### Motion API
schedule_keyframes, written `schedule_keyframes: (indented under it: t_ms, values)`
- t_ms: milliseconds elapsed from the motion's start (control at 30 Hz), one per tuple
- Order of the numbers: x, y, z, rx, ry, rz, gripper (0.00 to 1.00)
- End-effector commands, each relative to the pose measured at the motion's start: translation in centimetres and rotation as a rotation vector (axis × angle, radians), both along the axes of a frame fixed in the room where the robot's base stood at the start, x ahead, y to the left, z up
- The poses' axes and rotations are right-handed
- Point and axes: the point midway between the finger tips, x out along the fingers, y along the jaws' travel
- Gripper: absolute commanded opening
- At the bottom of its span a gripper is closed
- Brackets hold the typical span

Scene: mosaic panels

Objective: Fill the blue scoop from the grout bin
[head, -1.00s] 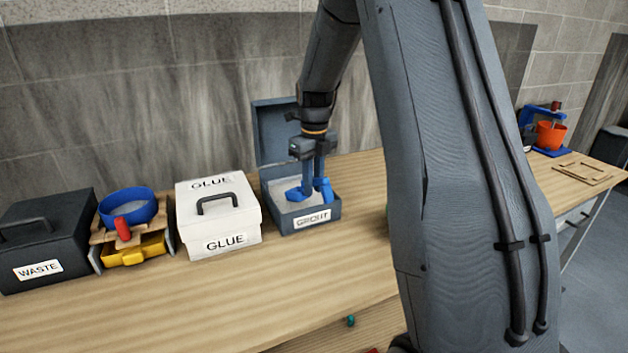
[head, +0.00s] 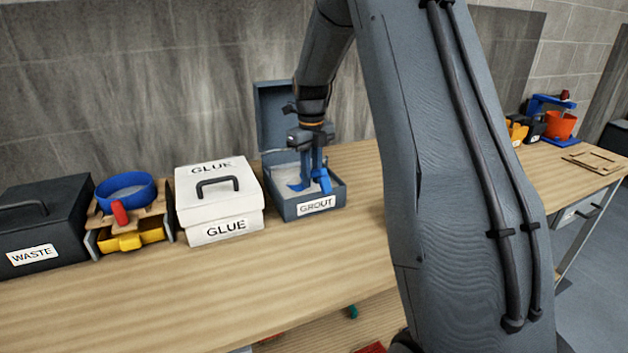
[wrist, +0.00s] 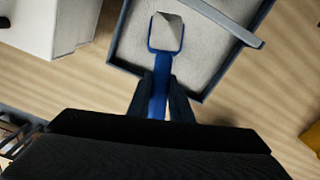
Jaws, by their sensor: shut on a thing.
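The grout bin (head: 315,207) is a grey-blue box labelled GROUT with its lid (head: 277,115) open at the back. Pale grout (wrist: 132,38) lies inside it. My gripper (head: 314,165) points down over the bin, shut on the handle of the blue scoop (head: 299,187). The wrist view shows the scoop (wrist: 152,48) within the bin's walls, with a pale grey peaked heap of grout (wrist: 168,30) in its bowl. I cannot tell whether the scoop touches the grout under it.
The white GLUE box (head: 227,229) stands close left of the bin. Farther left are a blue round sieve (head: 125,190) over a yellow tray (head: 130,239) and the dark WASTE box (head: 33,253). The table front (head: 300,265) is clear. An orange bucket (head: 561,125) stands far right.

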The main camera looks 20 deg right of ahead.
Motion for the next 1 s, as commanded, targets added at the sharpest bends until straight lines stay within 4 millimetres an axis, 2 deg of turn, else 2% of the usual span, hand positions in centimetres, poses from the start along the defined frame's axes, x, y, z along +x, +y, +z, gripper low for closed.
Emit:
schedule_keyframes:
  t_ms: [100,500,1000]
  values:
    - [0.7,0.0,-0.1,0.003,-0.01,0.0,0.0]
    - [-1.8,-0.7,-0.6,0.077,-0.258,-0.005,0.0]
    - [-5.7,-0.8,-0.2,0.116,-0.386,-0.003,0.0]
